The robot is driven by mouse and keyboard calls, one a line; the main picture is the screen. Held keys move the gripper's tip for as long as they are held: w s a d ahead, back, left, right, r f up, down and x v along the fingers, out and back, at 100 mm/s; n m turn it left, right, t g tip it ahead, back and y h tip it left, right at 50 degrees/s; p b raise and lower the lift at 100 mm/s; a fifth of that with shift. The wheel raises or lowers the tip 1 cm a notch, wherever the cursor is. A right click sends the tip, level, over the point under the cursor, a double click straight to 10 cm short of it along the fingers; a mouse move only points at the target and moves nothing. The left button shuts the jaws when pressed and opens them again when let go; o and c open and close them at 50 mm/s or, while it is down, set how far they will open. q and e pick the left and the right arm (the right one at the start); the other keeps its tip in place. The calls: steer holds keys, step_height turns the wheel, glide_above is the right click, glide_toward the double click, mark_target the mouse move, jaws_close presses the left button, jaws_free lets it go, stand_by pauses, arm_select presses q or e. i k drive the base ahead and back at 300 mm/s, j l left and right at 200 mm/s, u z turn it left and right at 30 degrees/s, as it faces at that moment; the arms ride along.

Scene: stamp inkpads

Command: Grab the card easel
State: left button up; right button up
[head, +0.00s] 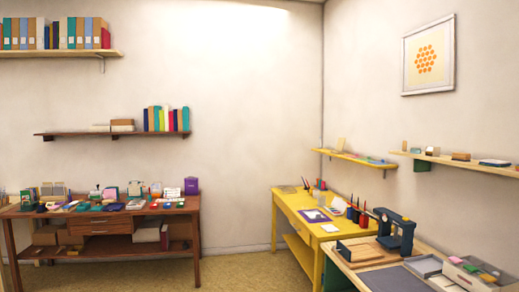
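I cannot single out the card easel with certainty at this distance. A small white upright card with dark marks (172,193) stands at the back right of the crowded brown desk (120,214), beside a purple box (191,186). What holds that card up is too small to tell. A small tan upright piece (341,143) stands on the yellow wall shelf (355,158). Neither of my grippers shows in the head view.
A yellow desk (298,212) stands in the corner. A nearer table at lower right bears a dark blue device (396,230), a wooden tray (358,252) and a grey mat (392,279). Open floor (238,270) lies between the brown and yellow desks.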

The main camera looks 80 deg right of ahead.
mark_target(341, 143)
steer(key=z, duration=3.35)
steer(key=i+j+u, duration=0.45)
steer(key=i, duration=0.3)
steer(key=i+j+u, duration=0.25)
steer(key=i, duration=0.75)
steer(key=i+u, duration=0.3)
steer(key=i, duration=0.75)
steer(key=i+j+z, duration=0.1)
steer(key=i+z, duration=0.3)
steer(key=i+j+z, duration=0.2)
steer(key=i+z, duration=0.15)
steer(key=i, duration=0.15)
steer(key=i+j+z, duration=0.75)
